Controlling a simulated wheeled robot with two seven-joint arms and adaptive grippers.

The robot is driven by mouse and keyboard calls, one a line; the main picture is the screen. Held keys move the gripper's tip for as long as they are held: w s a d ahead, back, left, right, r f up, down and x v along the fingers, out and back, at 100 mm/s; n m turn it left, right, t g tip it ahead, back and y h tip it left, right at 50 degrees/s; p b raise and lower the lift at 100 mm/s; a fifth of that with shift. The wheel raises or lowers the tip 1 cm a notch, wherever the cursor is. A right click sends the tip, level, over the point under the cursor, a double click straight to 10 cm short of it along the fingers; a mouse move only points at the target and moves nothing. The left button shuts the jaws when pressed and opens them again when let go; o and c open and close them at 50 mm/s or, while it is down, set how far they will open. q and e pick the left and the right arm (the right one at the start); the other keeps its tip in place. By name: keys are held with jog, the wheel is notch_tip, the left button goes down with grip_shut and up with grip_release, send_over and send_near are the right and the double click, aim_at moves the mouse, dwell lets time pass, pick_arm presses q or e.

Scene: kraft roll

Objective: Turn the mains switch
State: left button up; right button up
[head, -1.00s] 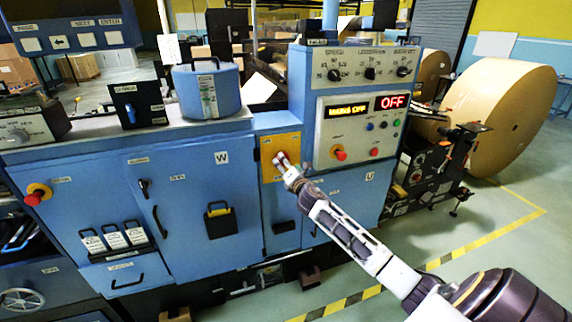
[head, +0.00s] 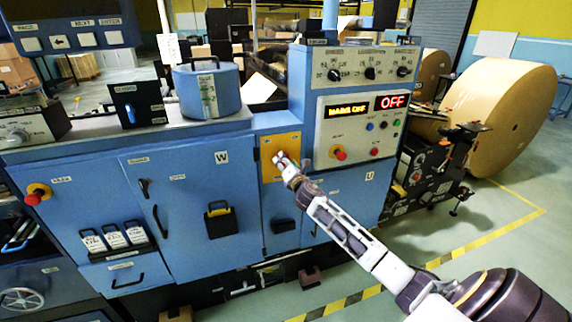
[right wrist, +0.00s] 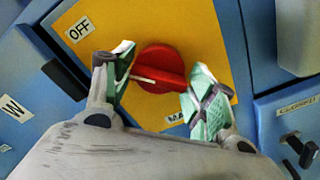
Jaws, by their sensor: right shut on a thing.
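The mains switch is a red rotary knob (right wrist: 162,68) with a white mark on its grip bar. It sits on a yellow plate (head: 269,147) on the blue machine front; the plate also shows in the right wrist view (right wrist: 207,28). An OFF label is at the plate's upper left in that view, and a second label is partly hidden below the knob. My right gripper (right wrist: 160,80) is shut on the knob, one green-padded finger at each end of the bar. In the head view the right gripper (head: 282,160) covers most of the knob. My left gripper is out of view.
A control panel (head: 357,158) beside the plate has a lit OFF display (head: 391,102), an amber display, buttons and a red emergency knob (head: 339,152). A black pull handle (right wrist: 300,148) is to the right in the wrist view.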

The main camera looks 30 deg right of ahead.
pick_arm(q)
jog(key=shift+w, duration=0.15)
pick_arm(e)
jog(key=shift+m, duration=0.4)
jog(key=shift+c, duration=0.2)
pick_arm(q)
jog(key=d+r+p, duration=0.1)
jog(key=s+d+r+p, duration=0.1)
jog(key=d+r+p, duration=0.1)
pick_arm(e)
jog(key=m, duration=1.7)
jog(key=shift+f, duration=0.35)
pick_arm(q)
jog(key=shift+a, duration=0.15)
pick_arm(e)
jog(key=shift+m, duration=0.3)
jog(key=o, duration=1)
